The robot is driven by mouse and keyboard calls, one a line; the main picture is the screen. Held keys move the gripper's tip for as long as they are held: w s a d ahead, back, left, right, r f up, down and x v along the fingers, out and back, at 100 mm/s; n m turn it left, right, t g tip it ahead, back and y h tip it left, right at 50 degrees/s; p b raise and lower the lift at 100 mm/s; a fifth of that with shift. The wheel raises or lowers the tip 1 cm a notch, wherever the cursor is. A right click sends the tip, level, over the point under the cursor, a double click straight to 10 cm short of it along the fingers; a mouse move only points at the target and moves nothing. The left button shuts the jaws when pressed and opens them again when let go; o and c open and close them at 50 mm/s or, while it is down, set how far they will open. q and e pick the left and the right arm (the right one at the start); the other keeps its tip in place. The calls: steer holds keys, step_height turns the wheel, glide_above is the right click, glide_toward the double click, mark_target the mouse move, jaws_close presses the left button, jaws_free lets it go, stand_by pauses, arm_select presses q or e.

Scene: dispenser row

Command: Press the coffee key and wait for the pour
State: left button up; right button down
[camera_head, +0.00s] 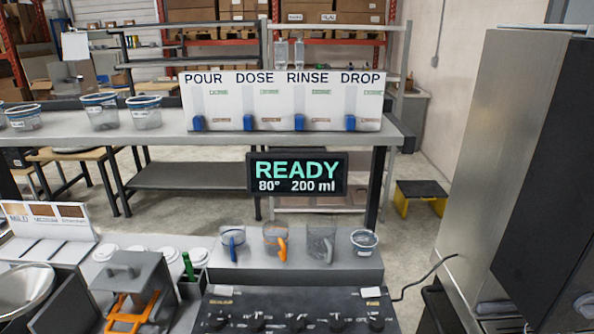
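A black display (297,173) reads "READY", "80°" and "200 ml" in the middle of the head view. Below it, a black control panel (296,301) with a row of dark knobs and small labels sits at the bottom edge. I cannot read a coffee label, so I cannot tell which control is the coffee key. A grey ledge (300,262) behind the panel holds a clear cup with a blue handle (232,243), one with an orange handle (275,243), a clear cup (320,243) and a lidded tub (364,242). Neither gripper is in view.
A white board (283,104) reading POUR, DOSE, RINSE, DROP stands on the far table (165,131). A large grey cabinet (480,150) rises at right. A grey block with an orange frame (133,305) and white lids (168,256) are at lower left.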

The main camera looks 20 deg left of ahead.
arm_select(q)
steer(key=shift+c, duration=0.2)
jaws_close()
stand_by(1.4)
